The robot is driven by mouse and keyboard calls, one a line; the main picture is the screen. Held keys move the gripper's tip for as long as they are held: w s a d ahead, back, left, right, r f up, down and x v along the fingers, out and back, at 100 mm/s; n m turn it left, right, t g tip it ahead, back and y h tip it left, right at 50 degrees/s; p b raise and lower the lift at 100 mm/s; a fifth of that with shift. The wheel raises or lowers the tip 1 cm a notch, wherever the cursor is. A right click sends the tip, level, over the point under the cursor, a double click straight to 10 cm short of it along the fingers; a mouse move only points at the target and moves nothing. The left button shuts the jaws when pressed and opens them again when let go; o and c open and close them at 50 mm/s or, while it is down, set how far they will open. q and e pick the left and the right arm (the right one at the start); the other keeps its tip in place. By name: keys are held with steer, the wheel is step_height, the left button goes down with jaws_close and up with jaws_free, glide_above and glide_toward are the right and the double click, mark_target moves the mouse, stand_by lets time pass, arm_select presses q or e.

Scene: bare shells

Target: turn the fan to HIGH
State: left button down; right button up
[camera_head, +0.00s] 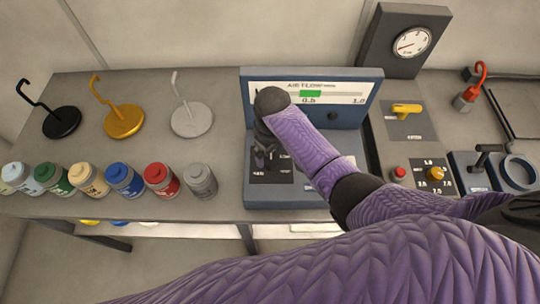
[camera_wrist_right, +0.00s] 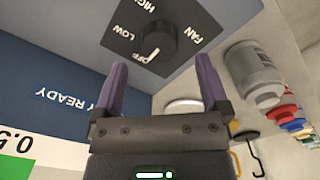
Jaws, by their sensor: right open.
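The fan knob (camera_wrist_right: 155,43) is a round black dial on a dark plate with OFF, LOW, HIGH and FAN lettering, upside down in the right wrist view. Its white pointer mark lies toward OFF. My right gripper (camera_wrist_right: 162,68) is open, with its two purple fingers spread to either side of the knob and nothing between them. In the head view my right gripper (camera_head: 264,158) hangs over the dark fan plate (camera_head: 284,178) on the blue-grey console and hides the knob. I cannot tell whether the fingers touch it. My left gripper is not in view.
The console's AIR FLOW display (camera_head: 345,93) stands behind the gripper, with a green mark near 0.5. A grey jar (camera_head: 201,182) and several coloured jars stand left of the console. To the right are a yellow handle (camera_head: 406,109) and a red button (camera_head: 399,172).

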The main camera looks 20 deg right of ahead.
mark_target(271, 160)
step_height(271, 160, down, 4)
steer(key=shift+f+b, duration=0.1)
steer(key=shift+b, duration=0.5)
steer(key=shift+w, duration=0.1)
